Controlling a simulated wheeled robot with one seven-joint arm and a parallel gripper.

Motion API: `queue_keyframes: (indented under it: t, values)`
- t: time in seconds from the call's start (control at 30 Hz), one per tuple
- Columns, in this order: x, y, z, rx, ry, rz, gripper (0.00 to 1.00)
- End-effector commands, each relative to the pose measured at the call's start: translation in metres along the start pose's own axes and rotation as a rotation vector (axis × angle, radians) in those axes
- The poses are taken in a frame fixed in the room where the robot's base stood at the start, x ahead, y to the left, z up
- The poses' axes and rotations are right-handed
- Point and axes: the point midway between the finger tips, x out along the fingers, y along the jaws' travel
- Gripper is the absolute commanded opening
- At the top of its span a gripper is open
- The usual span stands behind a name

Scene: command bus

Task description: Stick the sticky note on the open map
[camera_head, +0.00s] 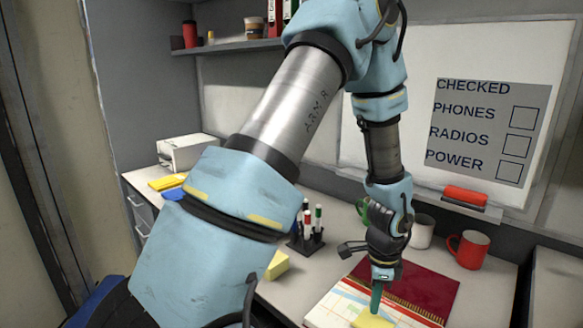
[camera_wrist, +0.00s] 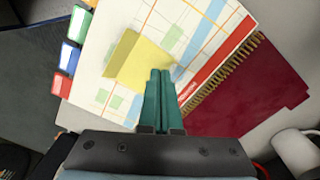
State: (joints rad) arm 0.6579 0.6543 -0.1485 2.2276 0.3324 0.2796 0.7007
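The yellow sticky note (camera_wrist: 136,62) lies over the open map (camera_wrist: 205,25) in the wrist view, with a fold or shade line across its left part. In the head view the note (camera_head: 372,321) shows at the bottom edge, over the map (camera_head: 325,307). My gripper (camera_wrist: 160,74) has its teal fingers together, with tips at the note's lower right edge. It also shows in the head view (camera_head: 376,299), pointing down at the note. I cannot tell whether the note is pinched or only touched. Part of the map is cut off in the head view.
A dark red notebook (camera_head: 425,287) lies beside the map. A red mug (camera_head: 468,250) and a white mug (camera_head: 422,232) stand behind it. A marker holder (camera_head: 306,240) and a yellow block (camera_head: 277,265) are to the left. Coloured tabs (camera_wrist: 70,57) line the map's left side.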

Motion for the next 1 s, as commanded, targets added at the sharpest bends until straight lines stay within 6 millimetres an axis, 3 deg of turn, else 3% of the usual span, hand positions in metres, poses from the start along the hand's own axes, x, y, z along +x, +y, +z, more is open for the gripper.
queue_keyframes:
  t: [1.0]
  values:
    - [0.011, 0.0, 0.0, 0.0, 0.0, 0.0, 0.0]
